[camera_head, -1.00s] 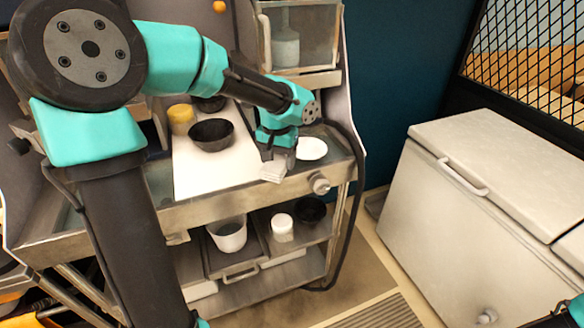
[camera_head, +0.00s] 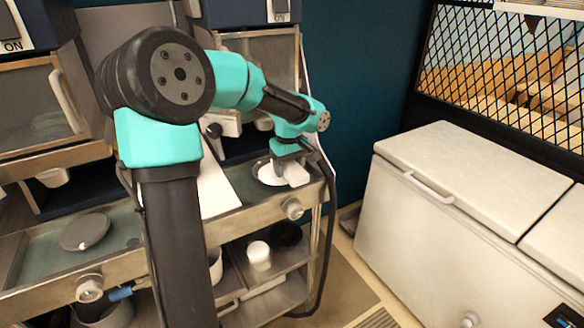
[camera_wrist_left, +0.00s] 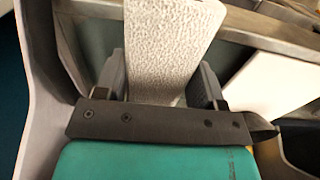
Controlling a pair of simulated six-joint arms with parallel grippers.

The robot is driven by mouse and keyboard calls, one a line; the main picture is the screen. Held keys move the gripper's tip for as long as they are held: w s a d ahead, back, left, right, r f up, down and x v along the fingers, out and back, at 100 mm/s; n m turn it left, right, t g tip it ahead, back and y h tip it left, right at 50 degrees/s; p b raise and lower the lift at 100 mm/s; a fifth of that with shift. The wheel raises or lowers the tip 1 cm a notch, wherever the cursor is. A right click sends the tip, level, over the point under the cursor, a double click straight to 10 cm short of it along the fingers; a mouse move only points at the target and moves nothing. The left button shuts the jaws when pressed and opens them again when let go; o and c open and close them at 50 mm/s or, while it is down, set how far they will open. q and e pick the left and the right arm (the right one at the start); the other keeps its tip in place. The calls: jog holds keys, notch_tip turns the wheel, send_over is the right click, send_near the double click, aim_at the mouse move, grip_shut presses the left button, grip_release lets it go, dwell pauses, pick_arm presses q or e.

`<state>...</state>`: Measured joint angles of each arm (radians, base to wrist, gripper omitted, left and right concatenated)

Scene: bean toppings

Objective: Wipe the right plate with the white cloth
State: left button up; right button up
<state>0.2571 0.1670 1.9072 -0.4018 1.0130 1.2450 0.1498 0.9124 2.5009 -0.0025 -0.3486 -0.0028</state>
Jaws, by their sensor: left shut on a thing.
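The white plate (camera_head: 268,176) lies at the right end of the metal counter in the head view, partly covered by my left gripper and the cloth. My left gripper (camera_head: 290,160) points down over the plate's right side, shut on the white cloth (camera_head: 298,175). In the left wrist view, the textured cloth (camera_wrist_left: 170,45) stands between the two fingers (camera_wrist_left: 168,92). I cannot tell whether the cloth presses on the plate. My right gripper is out of view.
A white board (camera_head: 218,190) lies left of the plate, partly hidden by my arm. A grey round dish (camera_head: 84,231) sits on the left counter. A white container (camera_head: 258,254) and a dark bowl (camera_head: 286,235) stand on the shelf below. A white chest freezer (camera_head: 440,230) stands at right.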

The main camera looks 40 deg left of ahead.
pick_arm(q)
jog(key=shift+a, duration=0.1)
jog(key=shift+w+a+f, duration=0.2)
jog(key=shift+a+f, duration=0.15)
jog(key=shift+a, duration=0.4)
jog(key=shift+w+a+f, duration=0.25)
jog(key=shift+a+f, duration=0.05)
jog(key=shift+a, duration=0.45)
jog(key=shift+w+a+f, duration=0.2)
jog(key=shift+a+f, duration=0.15)
jog(key=shift+a, duration=0.4)
jog(key=shift+f, duration=1.1)
jog(key=shift+f, duration=0.4)
